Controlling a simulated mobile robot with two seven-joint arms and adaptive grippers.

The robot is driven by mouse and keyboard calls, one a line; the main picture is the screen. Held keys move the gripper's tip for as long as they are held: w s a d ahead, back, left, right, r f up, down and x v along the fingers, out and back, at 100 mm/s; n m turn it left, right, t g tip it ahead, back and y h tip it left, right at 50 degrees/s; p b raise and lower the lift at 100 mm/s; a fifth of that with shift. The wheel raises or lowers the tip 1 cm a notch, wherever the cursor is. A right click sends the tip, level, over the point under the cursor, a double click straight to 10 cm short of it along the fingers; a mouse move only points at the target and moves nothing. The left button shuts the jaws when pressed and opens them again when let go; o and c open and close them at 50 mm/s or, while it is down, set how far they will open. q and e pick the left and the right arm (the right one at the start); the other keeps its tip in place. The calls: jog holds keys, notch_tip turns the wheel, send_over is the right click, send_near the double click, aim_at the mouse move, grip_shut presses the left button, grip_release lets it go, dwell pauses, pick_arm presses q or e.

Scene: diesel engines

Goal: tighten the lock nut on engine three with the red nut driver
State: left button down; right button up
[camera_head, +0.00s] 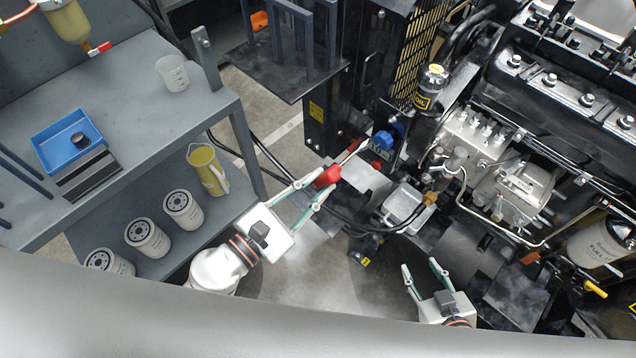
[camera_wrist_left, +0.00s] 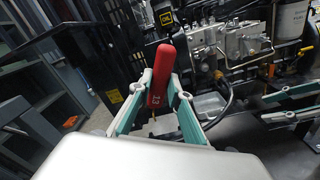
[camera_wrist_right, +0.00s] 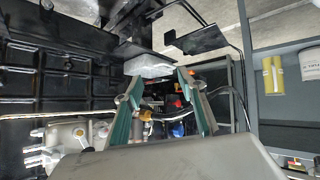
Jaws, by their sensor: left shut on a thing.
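The red nut driver (camera_head: 328,177) is held between the fingertips of my left gripper (camera_head: 320,184), in front of the engine's lower left side. The engine (camera_head: 520,150) fills the right of the head view. I cannot make out the lock nut or an engine number.
A grey bench (camera_head: 140,95) at left carries a blue tray (camera_head: 58,123) and a clear beaker (camera_head: 172,72). White filters (camera_head: 147,238) and a yellow jug (camera_head: 206,170) stand on its lower shelf. Black hoses (camera_head: 350,222) run beside my left gripper. Open floor lies between bench and engine.

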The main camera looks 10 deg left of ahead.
aim_at(339, 165)
pick_arm(q)
jog(key=shift+p+x, duration=0.65)
jog(key=shift+x, duration=2.55)
pick_arm(e)
jog(key=shift+s+a+r, duration=0.2)
jog(key=shift+s+r, duration=0.05)
jog(key=shift+s, duration=0.15)
jog(key=shift+w+r, duration=0.15)
jog(key=shift+w, duration=0.05)
jog(key=shift+w+r, duration=0.3)
